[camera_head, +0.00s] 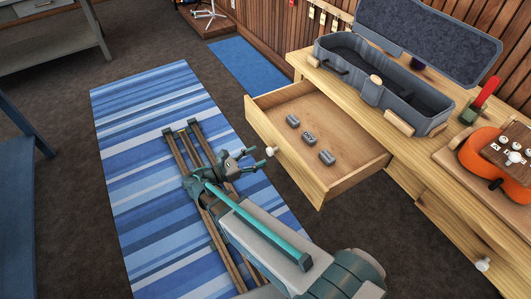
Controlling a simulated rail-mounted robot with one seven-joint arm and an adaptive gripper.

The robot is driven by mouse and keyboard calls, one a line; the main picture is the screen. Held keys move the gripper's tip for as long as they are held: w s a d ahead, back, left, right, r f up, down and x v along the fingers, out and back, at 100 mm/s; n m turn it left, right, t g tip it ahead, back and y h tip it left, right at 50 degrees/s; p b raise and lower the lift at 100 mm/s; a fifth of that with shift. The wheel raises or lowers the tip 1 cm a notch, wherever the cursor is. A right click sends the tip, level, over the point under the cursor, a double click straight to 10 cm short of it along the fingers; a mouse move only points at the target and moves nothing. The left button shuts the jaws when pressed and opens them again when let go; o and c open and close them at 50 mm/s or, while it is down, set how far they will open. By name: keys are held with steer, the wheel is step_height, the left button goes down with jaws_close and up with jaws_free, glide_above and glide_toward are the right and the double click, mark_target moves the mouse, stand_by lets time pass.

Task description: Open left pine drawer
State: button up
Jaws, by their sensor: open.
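The left pine drawer (262,126) stands pulled well out from the pine cabinet (432,169). Its inside is exposed. A pale round knob (272,151) is on its front face. Three small grey objects (309,138) lie on the drawer floor. My gripper (265,158) is open and empty, at the drawer front beside the knob; its fingers point toward the knob. I cannot tell whether a finger touches it. A second pale knob (482,264) marks the right drawer front, which looks shut.
An open grey case (371,93) and an orange ukulele (484,153) on a board are on the cabinet top. A blue striped rug (150,130) covers the floor at left. A blue bench (16,200) is at the left edge.

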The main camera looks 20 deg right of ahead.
steer(key=a, duration=0.6)
steer(key=shift+s, duration=0.45)
steer(key=s+d+f+m+g+y+p, duration=0.15)
steer(key=s+f+m+y, duration=0.3)
steer(key=f, duration=0.45)
steer(key=s+f+m+g+y, duration=0.2)
steer(key=s+f+m+y, duration=0.25)
steer(key=f, duration=0.55)
steer(key=s+f+m+g+y+p, duration=0.2)
steer(key=s+f+m+g+y, duration=0.1)
steer(key=s, duration=0.9)
steer(key=s+d+f+m+g+y+p, duration=0.1)
steer(key=s+f+m+y, duration=0.4)
steer(key=s, duration=0.7)
steer(key=m+g+p, duration=0.1)
steer(key=m+g, duration=0.1)
steer(key=shift+s+d+m+y, duration=0.15)
steer(key=shift+d+m+y, duration=0.15)
steer(key=shift+m+y, duration=0.1)
